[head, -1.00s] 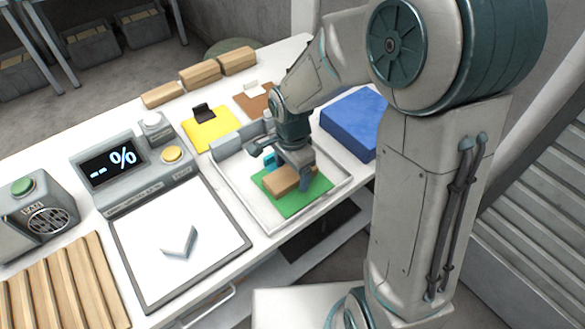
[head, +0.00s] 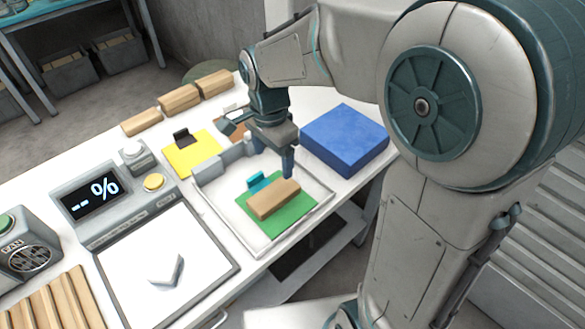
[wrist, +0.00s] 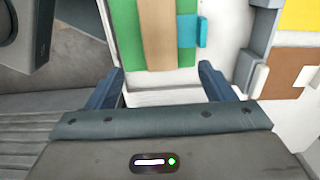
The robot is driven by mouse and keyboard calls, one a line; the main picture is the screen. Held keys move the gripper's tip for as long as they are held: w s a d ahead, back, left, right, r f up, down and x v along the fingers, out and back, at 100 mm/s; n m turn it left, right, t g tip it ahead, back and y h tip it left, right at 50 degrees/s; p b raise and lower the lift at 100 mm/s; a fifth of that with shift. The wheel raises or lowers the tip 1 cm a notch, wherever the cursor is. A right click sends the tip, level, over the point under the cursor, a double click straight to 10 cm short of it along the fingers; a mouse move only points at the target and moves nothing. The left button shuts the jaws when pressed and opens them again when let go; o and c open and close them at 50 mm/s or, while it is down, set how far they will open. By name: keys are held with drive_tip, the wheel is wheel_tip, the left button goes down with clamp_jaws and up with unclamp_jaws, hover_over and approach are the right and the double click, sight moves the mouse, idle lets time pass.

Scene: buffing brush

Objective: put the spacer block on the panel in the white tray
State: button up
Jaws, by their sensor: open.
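A wooden spacer block (head: 273,198) lies flat on the green panel (head: 290,218) inside the white tray (head: 232,228). A teal tab (head: 257,180) stands at the panel's back edge beside the block. In the wrist view the block (wrist: 158,30), green panel (wrist: 134,55) and teal tab (wrist: 193,31) show at the top, ahead of the fingers. My gripper (head: 262,148) is open and empty, above and behind the block and apart from it. Its spread fingers (wrist: 162,72) have nothing between them that they touch.
A blue box (head: 343,143) stands right of the tray. A yellow panel (head: 192,152) and a brown panel (wrist: 284,72) lie behind it. Several wooden blocks (head: 178,100) line the back edge. A scale with a display (head: 95,199) stands to the left.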

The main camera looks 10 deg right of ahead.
drive_tip(key=s+d+r+n+t, duration=0.1)
drive_tip(key=s+d+n+t, duration=0.1)
drive_tip(key=s+d+n, duration=0.9)
drive_tip(key=shift+s+d+r+t, duration=0.3)
drive_tip(key=shift+s+d, duration=0.2)
